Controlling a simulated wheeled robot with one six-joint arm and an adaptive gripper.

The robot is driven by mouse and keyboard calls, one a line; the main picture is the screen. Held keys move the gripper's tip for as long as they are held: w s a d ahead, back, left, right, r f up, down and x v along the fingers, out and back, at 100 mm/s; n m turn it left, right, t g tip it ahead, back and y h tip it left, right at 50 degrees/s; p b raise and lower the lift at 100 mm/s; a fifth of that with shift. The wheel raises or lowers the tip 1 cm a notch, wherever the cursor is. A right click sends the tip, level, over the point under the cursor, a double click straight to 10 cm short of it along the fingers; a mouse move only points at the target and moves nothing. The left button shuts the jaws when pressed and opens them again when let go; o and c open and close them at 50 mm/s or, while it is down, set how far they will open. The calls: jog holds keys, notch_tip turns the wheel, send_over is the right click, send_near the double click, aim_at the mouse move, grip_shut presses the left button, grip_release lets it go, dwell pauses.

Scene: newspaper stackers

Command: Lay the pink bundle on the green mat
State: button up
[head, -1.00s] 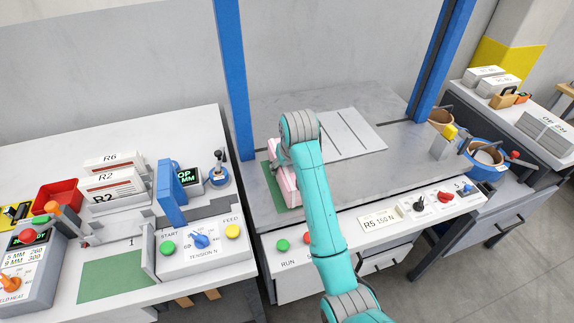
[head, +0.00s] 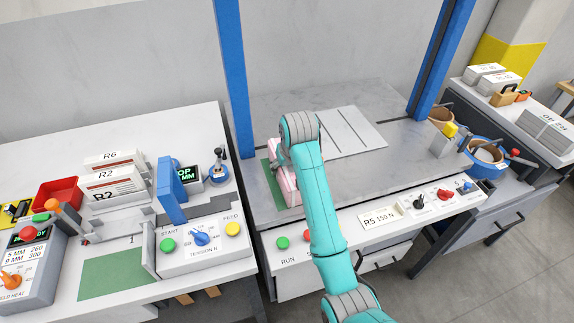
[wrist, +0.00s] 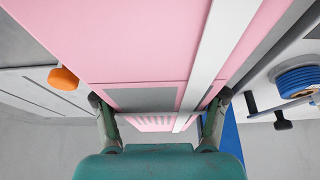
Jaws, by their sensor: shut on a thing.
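The pink bundle (head: 284,184) is partly hidden behind my arm in the head view. It is at the left side of the grey bench, over or on a green mat (head: 269,174); I cannot tell whether it touches. The mat shows only as a strip along the bundle's left side. In the wrist view the pink bundle (wrist: 130,45), with a white strap and a grey patch, fills the upper middle. My gripper (wrist: 160,103) is shut on it, one finger on each side. In the head view the fingers are hidden by my arm.
Another green mat (head: 117,281) lies bare on the left bench (head: 67,255), near white bundles (head: 113,182) and a control box (head: 205,250). Blue posts (head: 231,80) rise behind the grey bench (head: 365,170). A pale slotted plate (head: 352,130) lies right of my arm.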

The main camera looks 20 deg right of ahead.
jog(key=o, duration=1.9)
jog(key=shift+f, duration=0.15)
jog(key=shift+s+r, duration=0.1)
jog(key=shift+r, duration=0.15)
jog(key=s, duration=1.2)
jog(key=shift+s+r, duration=0.15)
jog(key=shift+r, duration=0.25)
